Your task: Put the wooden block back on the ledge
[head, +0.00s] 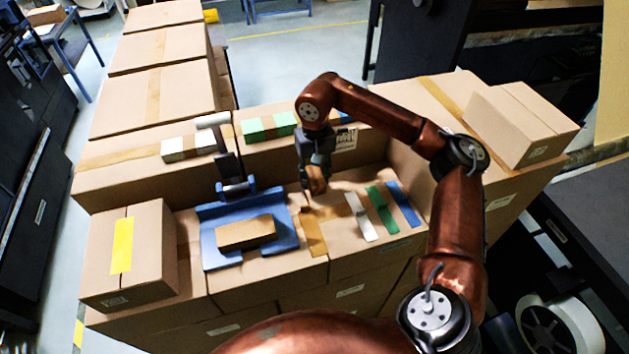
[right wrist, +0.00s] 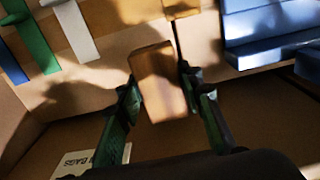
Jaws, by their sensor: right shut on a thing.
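My right gripper (head: 315,178) is shut on a small wooden block (head: 317,186), with its fingers pointing down over the lower cardboard surface, in front of the raised ledge (head: 265,150). In the right wrist view the wooden block (right wrist: 158,84) sits between the two dark green fingers (right wrist: 165,102), a little tilted. The gripper partly hides the block in the head view. The ledge is the cardboard step at the back, carrying green blocks (head: 268,127) and white blocks (head: 188,147). A blue piece shows behind my right arm. My left gripper is not in view.
A blue tray (head: 207,228) with a tan block (head: 246,232) lies left of the gripper; a dark upright with a pale top (head: 213,121) stands behind it. Tan, white (head: 360,217), green (head: 381,210) and blue (head: 403,204) strips lie to the right. Cardboard boxes stand at both sides.

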